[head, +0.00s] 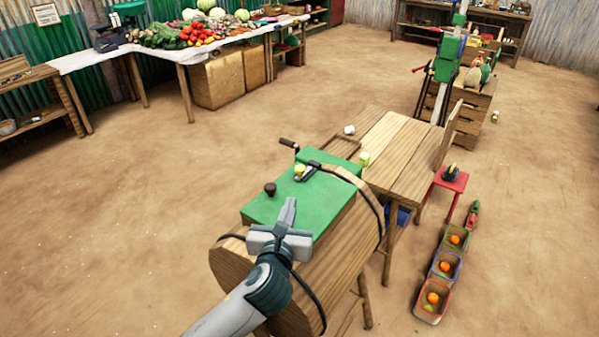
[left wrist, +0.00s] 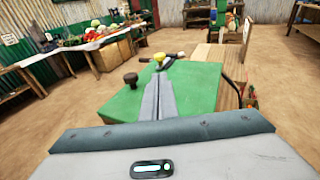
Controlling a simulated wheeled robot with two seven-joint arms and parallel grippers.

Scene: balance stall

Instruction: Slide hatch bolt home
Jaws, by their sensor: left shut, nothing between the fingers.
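A green hatch (head: 305,200) lies on top of a wooden barrel-shaped drum (head: 335,255). At its far edge is a dark metal bolt (head: 309,172) with a yellow-green knob (head: 299,170); the knob also shows in the left wrist view (left wrist: 159,57). I cannot tell how far the bolt is slid. A dark brown knob (head: 270,189) stands on the hatch's left part. My left gripper (head: 289,205) is shut and empty over the near part of the hatch, pointing toward the bolt, with its tips short of it. My right gripper is not in view.
A crank handle (head: 289,144) sticks out beyond the hatch's far left. A wooden table (head: 405,160) adjoins the drum's far side. A red stool (head: 452,180) and several small crates (head: 433,300) stand at right. A produce table (head: 175,52) is at the back left. The left floor is clear.

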